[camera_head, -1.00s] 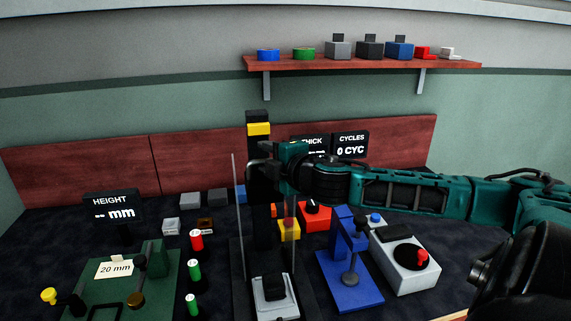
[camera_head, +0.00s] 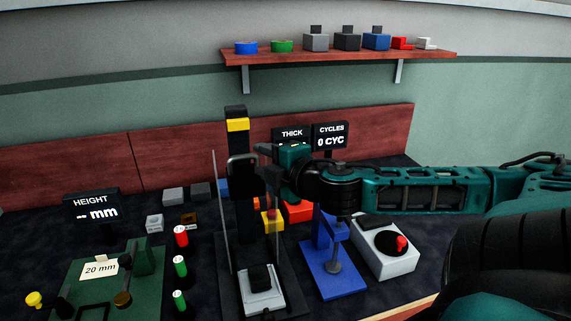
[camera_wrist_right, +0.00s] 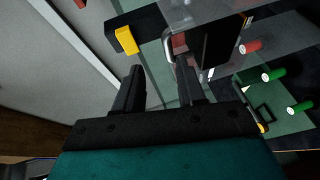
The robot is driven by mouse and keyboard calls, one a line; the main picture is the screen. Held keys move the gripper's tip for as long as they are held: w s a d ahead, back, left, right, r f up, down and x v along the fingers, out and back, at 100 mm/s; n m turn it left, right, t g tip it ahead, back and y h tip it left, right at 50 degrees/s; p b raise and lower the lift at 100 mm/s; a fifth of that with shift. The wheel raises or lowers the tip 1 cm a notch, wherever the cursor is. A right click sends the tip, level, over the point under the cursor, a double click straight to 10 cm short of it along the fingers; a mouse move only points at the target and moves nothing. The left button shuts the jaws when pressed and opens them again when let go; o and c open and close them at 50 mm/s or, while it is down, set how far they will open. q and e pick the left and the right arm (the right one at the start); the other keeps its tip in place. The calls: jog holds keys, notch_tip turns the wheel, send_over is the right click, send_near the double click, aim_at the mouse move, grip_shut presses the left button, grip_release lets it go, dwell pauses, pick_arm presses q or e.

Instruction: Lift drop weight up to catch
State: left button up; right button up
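The drop tower is a tall black column with a yellow catch piece (camera_head: 237,125) near its top, thin guide rods and a dark base. A dark block, apparently the drop weight (camera_wrist_right: 207,42), has a grey metal loop handle (camera_head: 243,158), which also shows in the wrist view (camera_wrist_right: 170,47). My right gripper (camera_head: 259,163) is beside the handle, below the yellow piece. In the wrist view its fingers (camera_wrist_right: 158,70) are apart with nothing between them; one fingertip is close to the handle, and contact is unclear. My left gripper is not in view.
A silver plate with a black block (camera_head: 262,278) sits on the tower base. A green fixture (camera_head: 115,285) and red and green cylinders (camera_head: 180,266) stand left.

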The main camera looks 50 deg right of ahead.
jog(key=d+v, duration=0.1)
jog(key=v, duration=0.5)
jog(key=shift+a, duration=0.35)
jog(key=s+a+f+m+g+y, duration=0.1)
jog(key=s+f+m+g, duration=0.2)
jog(key=f, duration=0.8)
jog(key=s+a+f+m+g, duration=0.1)
jog(key=s+f+m, duration=0.3)
jog(key=f, duration=0.8)
jog(key=a+f+m+y, duration=0.1)
jog(key=a+f+m, duration=0.1)
jog(key=a, duration=0.4)
jog(key=a+f+m+y, duration=0.1)
jog(key=a+f, duration=0.3)
jog(key=a, duration=0.2)
jog(key=a+f+m+g+y, duration=0.1)
jog(key=a+f+m, duration=0.1)
jog(key=a+f, duration=0.2)
jog(key=s+a, duration=0.1)
jog(key=a, duration=0.2)
jog(key=shift+m+y, duration=0.3)
jog(key=shift+y, duration=0.1)
jog(key=shift+d+r, duration=0.1)
jog(key=shift+d, duration=0.05)
